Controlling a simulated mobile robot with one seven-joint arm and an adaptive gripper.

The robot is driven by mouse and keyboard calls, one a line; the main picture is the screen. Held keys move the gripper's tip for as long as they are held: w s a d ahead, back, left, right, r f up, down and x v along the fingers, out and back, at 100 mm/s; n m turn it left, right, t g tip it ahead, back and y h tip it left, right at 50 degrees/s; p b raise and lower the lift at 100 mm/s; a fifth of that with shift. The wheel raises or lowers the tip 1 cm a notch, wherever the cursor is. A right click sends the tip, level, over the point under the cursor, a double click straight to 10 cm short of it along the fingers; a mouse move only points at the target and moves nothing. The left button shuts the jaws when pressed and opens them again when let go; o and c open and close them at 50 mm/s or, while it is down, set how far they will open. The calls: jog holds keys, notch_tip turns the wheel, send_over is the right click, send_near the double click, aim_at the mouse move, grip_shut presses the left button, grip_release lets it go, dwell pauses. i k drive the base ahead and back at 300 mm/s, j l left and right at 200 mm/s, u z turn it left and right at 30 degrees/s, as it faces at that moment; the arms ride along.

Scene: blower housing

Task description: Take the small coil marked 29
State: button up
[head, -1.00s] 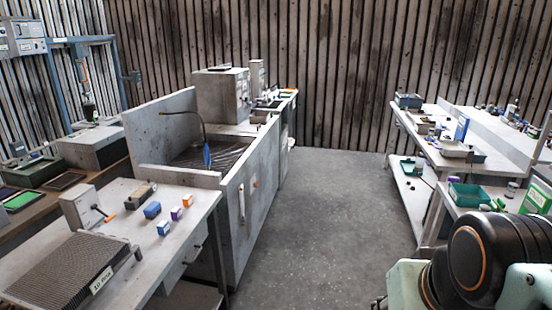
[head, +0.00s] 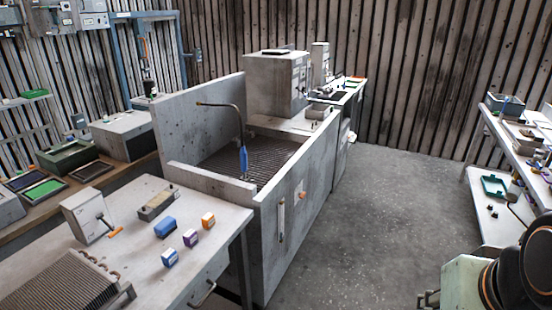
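I cannot make out a small coil marked 29 in the head view; no mark 29 is readable on anything. A large grey finned block (head: 62,292) lies on the near left bench (head: 215,232), cut off by the lower picture edge. Small blue, purple and orange boxes (head: 190,237) stand on the same bench, with their print too small to read. My arm shows at the lower right as dark round joints and pale green parts. I cannot make out my gripper in this view, so what it holds is hidden.
A concrete basin (head: 275,205) with a grate and a bent hose stands beyond the bench. A grey shelf table (head: 490,215) with trays and small items is at the right. The floor (head: 375,235) between them is clear.

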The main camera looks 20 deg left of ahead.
aim_at(154, 207)
jog(key=i+u, duration=0.4)
jog(key=i+l+u, duration=0.15)
jog(key=i+u, duration=0.2)
jog(key=i, duration=0.2)
jog(key=i+u, duration=0.2)
jog(key=u, duration=0.15)
jog(key=i+u, duration=0.2)
jog(key=u, duration=0.2)
jog(key=i+l+u, duration=0.1)
jog(key=u, duration=0.25)
jog(key=i+l, duration=0.05)
jog(key=i, duration=0.05)
